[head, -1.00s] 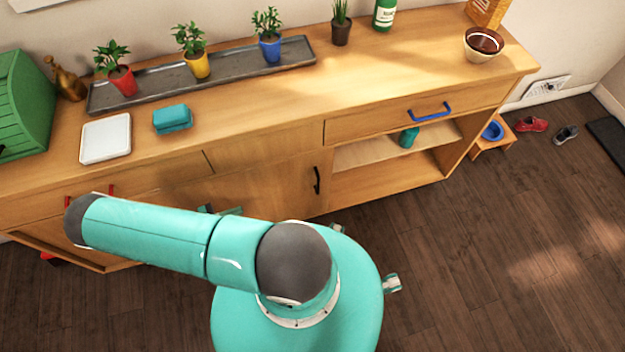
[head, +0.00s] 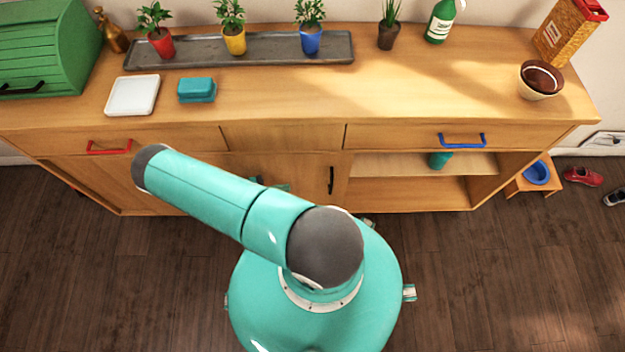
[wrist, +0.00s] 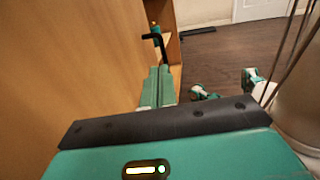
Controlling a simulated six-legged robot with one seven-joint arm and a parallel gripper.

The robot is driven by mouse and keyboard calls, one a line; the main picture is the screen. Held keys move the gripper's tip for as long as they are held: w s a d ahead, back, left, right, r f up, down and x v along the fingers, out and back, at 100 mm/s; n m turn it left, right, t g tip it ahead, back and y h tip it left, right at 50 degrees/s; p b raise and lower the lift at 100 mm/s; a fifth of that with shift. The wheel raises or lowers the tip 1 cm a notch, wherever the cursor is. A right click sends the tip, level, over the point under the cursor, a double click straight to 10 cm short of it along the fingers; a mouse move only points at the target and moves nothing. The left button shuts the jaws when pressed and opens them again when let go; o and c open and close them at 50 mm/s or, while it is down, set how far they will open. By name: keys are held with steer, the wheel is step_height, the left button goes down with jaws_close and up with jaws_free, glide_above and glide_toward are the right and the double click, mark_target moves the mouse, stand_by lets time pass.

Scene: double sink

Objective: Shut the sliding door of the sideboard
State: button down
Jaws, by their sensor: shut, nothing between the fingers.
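The wooden sideboard (head: 285,135) has a sliding door (head: 305,170) with a black upright handle (head: 331,180). The door covers the middle of the front, and the compartment right of it stands open, showing a shelf (head: 400,164). My gripper (head: 284,187) is low in front of the door, left of the handle, partly hidden by my arm in the head view. In the wrist view my gripper (wrist: 157,88) is shut and empty, close beside the wood front (wrist: 80,60). The black handle (wrist: 156,42) is just beyond its fingertips; I cannot tell if they touch.
A teal cup (head: 440,160) stands on the open shelf. A blue drawer handle (head: 462,140) sticks out above it, a red one (head: 108,147) at the left. A small stool with a blue bowl (head: 537,173) stands at the right end. The floor in front is free.

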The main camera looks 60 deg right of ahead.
steer(key=x, duration=1.3)
steer(key=shift+s, duration=0.15)
steer(key=shift+s+d, duration=0.15)
steer(key=shift+d, duration=0.05)
